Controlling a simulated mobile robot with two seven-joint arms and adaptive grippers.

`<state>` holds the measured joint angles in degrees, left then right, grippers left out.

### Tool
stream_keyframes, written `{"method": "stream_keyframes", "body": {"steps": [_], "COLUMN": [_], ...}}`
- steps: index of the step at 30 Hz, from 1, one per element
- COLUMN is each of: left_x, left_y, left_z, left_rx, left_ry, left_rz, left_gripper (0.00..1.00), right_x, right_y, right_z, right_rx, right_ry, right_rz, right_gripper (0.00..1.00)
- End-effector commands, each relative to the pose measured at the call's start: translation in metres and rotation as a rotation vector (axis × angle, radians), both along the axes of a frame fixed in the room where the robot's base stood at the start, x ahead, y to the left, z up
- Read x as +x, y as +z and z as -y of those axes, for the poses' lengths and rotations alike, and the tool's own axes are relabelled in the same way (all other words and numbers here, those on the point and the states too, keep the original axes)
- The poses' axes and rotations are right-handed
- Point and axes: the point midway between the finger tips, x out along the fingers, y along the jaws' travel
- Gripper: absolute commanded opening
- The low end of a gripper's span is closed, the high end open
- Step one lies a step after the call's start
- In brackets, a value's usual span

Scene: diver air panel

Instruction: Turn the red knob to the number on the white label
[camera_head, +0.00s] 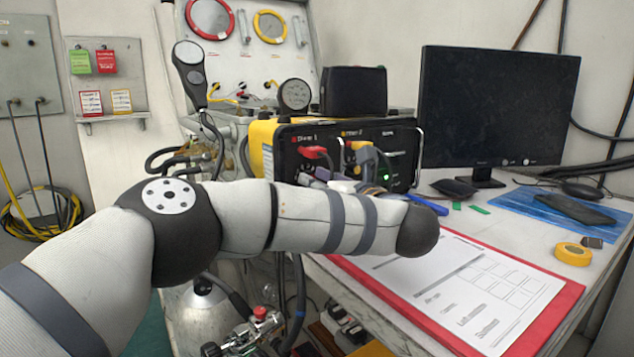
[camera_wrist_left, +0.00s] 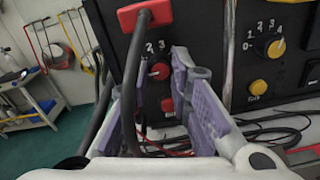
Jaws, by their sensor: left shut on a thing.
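The red knob (camera_wrist_left: 159,71) sits on the black panel in the left wrist view, with the numbers 2 and 3 readable above it. My left gripper (camera_wrist_left: 167,73) has its purple fingers on either side of this knob and is shut on it. The knob's pointer cannot be made out. In the head view the left gripper (camera_head: 322,178) is at the front of the black box (camera_head: 290,140), partly hidden by my arm; the red knob does not show there. I cannot make out a white label with a readable number. My right gripper is not in view.
A red connector (camera_wrist_left: 145,14) with a black cable hangs close to the left finger. A second dial (camera_wrist_left: 270,46) and a yellow button (camera_wrist_left: 258,87) are to the right. A red clipboard (camera_head: 560,300) and a monitor (camera_head: 495,110) are on the desk.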

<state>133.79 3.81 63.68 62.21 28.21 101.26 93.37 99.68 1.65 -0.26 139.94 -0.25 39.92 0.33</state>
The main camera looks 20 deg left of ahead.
Motion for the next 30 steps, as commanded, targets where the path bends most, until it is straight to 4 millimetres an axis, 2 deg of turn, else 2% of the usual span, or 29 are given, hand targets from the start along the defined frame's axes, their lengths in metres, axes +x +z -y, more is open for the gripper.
{"method": "stream_keyframes", "body": {"steps": [11, 30], "left_x": [0.000, 0.000], "left_y": [0.004, 0.004], "left_z": [0.001, 0.001], "left_rx": [0.107, 0.478], "left_ry": [-0.001, 0.000], "left_rz": [-0.136, -0.611], "left_gripper": [0.00, 0.00], "right_x": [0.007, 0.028], "right_y": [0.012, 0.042], "right_z": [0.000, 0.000], "right_rx": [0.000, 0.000], "right_ry": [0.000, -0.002], "right_rz": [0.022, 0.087], "right_gripper": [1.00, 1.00]}}
